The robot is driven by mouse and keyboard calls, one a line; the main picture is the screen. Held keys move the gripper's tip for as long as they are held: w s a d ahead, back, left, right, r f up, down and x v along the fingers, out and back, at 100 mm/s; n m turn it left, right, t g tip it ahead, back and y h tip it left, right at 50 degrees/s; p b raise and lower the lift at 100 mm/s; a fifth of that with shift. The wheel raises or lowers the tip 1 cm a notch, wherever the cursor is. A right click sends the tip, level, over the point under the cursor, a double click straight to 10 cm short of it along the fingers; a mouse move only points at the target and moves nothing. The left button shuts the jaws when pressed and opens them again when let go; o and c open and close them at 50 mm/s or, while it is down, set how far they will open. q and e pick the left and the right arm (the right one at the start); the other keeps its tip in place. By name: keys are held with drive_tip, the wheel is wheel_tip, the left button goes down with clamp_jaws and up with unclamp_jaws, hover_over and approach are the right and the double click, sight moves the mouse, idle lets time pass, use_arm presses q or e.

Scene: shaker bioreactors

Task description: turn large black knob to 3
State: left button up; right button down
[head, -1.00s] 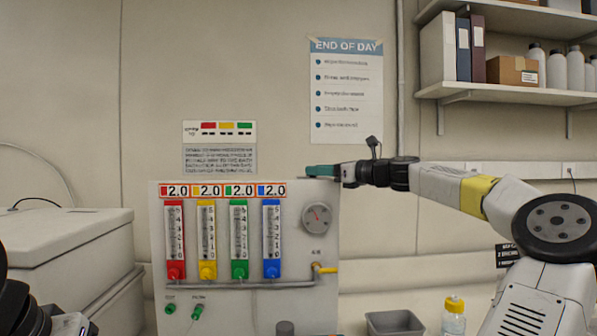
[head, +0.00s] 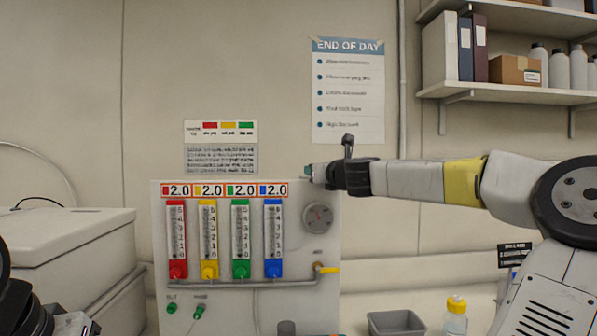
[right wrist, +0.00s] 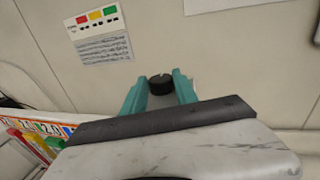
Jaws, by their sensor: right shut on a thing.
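The large black knob (right wrist: 161,84) shows in the right wrist view between the teal fingertips of my right gripper (right wrist: 160,88), with a small pale mark on its rim. The gripper is shut on it. In the head view my right gripper (head: 308,172) is at the top right of the grey panel (head: 300,295), and the knob is hidden there. Any scale around the knob is not readable. My left gripper is out of view; only dark parts of my left arm show at the lower left.
A grey tray (head: 397,323) and a yellow-capped bottle (head: 455,317) stand at right. A white box (head: 65,255) is at left.

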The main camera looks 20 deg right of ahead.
drive_tip(key=m+h, duration=0.1)
drive_tip(key=h, duration=0.1)
drive_tip(key=m+g+h, duration=0.1)
drive_tip(key=m+h, duration=0.1)
drive_tip(key=h, duration=0.1)
drive_tip(key=a+m+g+h, duration=0.1)
drive_tip(key=m+h, duration=0.1)
drive_tip(key=h, duration=0.1)
drive_tip(key=shift+w, duration=0.1)
drive_tip(key=shift+a+m+h, duration=0.1)
drive_tip(key=shift+m+h, duration=0.3)
drive_tip(key=shift+h, duration=0.1)
drive_tip(key=c, duration=1)
unclamp_jaws()
drive_tip(key=shift+w, duration=0.1)
drive_tip(key=shift+o, duration=0.2)
drive_tip(key=v, duration=0.7)
drive_tip(key=shift+s+a, duration=0.2)
drive_tip(key=shift+s, duration=0.15)
drive_tip(key=shift+r, duration=0.1)
